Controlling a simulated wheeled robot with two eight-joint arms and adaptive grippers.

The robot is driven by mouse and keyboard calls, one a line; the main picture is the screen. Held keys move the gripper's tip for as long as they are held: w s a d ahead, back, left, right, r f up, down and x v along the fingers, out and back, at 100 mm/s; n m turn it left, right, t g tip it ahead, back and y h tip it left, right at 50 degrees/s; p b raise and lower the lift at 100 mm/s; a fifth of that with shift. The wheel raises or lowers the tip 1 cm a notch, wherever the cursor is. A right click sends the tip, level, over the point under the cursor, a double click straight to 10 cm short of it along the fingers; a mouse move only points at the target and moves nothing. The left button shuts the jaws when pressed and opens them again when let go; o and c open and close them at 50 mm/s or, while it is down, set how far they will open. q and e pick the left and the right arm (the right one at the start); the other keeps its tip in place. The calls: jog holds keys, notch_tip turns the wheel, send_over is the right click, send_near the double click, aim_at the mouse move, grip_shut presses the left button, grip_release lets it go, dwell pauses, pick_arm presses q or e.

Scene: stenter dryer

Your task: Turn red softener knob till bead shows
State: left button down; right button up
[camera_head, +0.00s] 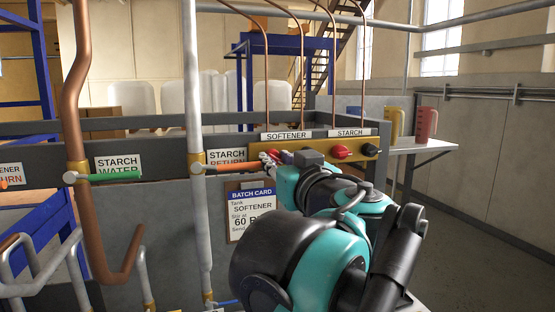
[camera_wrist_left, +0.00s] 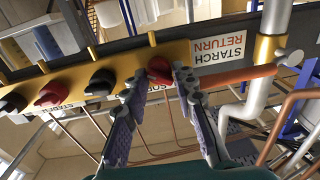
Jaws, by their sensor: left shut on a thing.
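The red softener knob (camera_wrist_left: 159,68) sits on the yellow panel (camera_wrist_left: 122,62), between the fingertips of my left gripper (camera_wrist_left: 158,79) in the left wrist view. My left gripper (camera_head: 281,158) is shut on this knob. In the head view only a bit of red (camera_head: 272,153) shows by the fingertips, below the SOFTENER label (camera_head: 285,135); the gripper hides most of it. I cannot make out a bead. My right gripper is not in view.
To the right, under the STARCH label (camera_head: 349,132), are a red knob (camera_head: 341,152) and a black knob (camera_head: 369,150). A batch card (camera_head: 251,214) hangs below. An orange lever (camera_head: 232,168) is close left of the gripper. Jugs (camera_head: 426,123) stand on a shelf at right.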

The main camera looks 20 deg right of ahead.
pick_arm(q)
jog(key=m, duration=0.7)
jog(key=shift+m+h, duration=0.3)
jog(key=shift+m, duration=0.1)
jog(key=m, duration=0.3)
jog(key=shift+f+m+p, duration=0.1)
jog(key=shift+m+p, duration=0.25)
jog(key=shift+m, duration=0.05)
jog(key=m, duration=0.4)
jog(key=shift+m+h, duration=0.3)
jog(key=shift+m, duration=0.1)
jog(key=m+p, duration=0.1)
jog(key=m, duration=0.6)
jog(key=shift+f+m+h, duration=0.1)
jog(key=shift+m+h, duration=0.2)
jog(key=shift+h, duration=0.1)
jog(key=shift+m+p, duration=0.35)
jog(key=shift+m, duration=3.35)
